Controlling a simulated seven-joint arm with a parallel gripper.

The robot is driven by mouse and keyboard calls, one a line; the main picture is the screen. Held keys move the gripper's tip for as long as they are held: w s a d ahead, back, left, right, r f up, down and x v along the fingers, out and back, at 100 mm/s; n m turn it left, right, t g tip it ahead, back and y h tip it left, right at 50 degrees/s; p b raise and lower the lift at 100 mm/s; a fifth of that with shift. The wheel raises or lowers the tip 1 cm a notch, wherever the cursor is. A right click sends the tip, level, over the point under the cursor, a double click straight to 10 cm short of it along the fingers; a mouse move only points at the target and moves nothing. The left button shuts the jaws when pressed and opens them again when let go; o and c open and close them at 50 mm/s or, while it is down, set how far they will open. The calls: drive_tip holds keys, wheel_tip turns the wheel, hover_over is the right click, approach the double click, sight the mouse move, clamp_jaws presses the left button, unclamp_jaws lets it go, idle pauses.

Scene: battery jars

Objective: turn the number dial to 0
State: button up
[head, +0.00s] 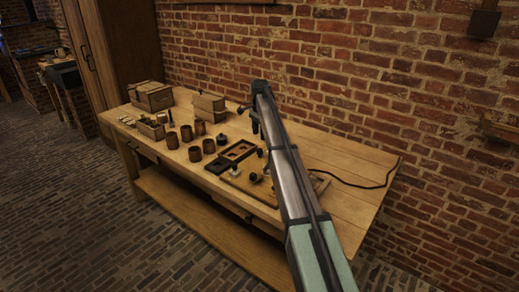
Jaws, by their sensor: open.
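A wooden board (236,183) with small dark and pale knobs lies on the workbench, left of my arm. A dark round knob (254,177) sits on the board. I cannot tell whether it is the number dial, and no numbers can be read at this size. My gripper (254,127) is open, above the far part of the bench and beyond the board. It appears clear of the board's fittings. My forearm crosses the picture and hides part of the board's right side.
Several brown jars (195,153) stand left of a black tray (232,155). Wooden boxes (151,96) stand at the back left of the workbench (345,165). A black cable (362,186) runs across the right side, which is otherwise mostly clear. A brick wall stands behind.

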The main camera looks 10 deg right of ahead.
sight(259, 149)
wheel_tip(259, 149, down, 9)
drive_tip(key=shift+r, duration=0.1)
idle(0.3)
drive_tip(key=c, duration=1.1)
